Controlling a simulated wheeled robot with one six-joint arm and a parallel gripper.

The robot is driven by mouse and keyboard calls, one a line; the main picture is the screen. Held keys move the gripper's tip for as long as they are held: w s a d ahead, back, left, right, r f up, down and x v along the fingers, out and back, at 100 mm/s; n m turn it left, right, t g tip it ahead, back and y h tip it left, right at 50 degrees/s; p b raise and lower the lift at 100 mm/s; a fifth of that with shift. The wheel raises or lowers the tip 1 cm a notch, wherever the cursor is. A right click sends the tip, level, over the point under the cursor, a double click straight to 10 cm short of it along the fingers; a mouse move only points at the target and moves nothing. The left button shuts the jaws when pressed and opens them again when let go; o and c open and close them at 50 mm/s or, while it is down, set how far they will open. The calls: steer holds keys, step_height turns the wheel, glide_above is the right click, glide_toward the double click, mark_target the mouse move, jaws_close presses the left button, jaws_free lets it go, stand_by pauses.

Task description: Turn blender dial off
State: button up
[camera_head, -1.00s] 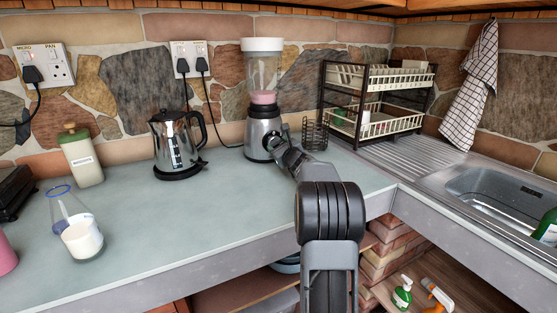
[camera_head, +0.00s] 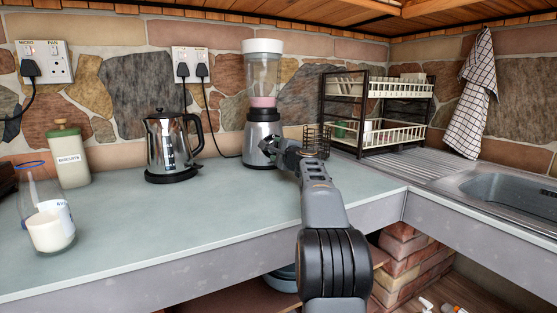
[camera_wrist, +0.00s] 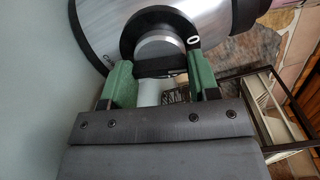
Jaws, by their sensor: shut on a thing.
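The blender (camera_head: 263,105) stands on the counter against the stone wall, with a silver base, a clear jar with pink contents and a white lid. My gripper (camera_head: 268,148) is at the front of its base, over the dial area, which it partly hides in the head view. In the wrist view the round dial (camera_wrist: 159,50) with a black surround sits at the front of the silver base (camera_wrist: 95,25). The green fingers of my gripper (camera_wrist: 160,82) are on either side of the dial's lower part, shut on it. A white "0" mark shows beside the dial, at its right.
A silver kettle (camera_head: 173,145) stands left of the blender. A dark wire holder is just behind my arm, beside the dish rack (camera_head: 377,110). The sink (camera_head: 505,195) is at right. The middle counter is clear.

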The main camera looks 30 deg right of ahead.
steer(key=shift+n+b, duration=1.05)
steer(key=shift+n, duration=0.35)
steer(key=o, duration=0.9)
steer(key=shift+s, duration=0.1)
steer(key=s, duration=0.4)
steer(key=s+a+b, duration=0.1)
steer(key=s, duration=0.4)
steer(key=s+a+b, duration=0.1)
steer(key=s, duration=0.3)
steer(key=shift+s, duration=0.25)
steer(key=shift+n, duration=0.3)
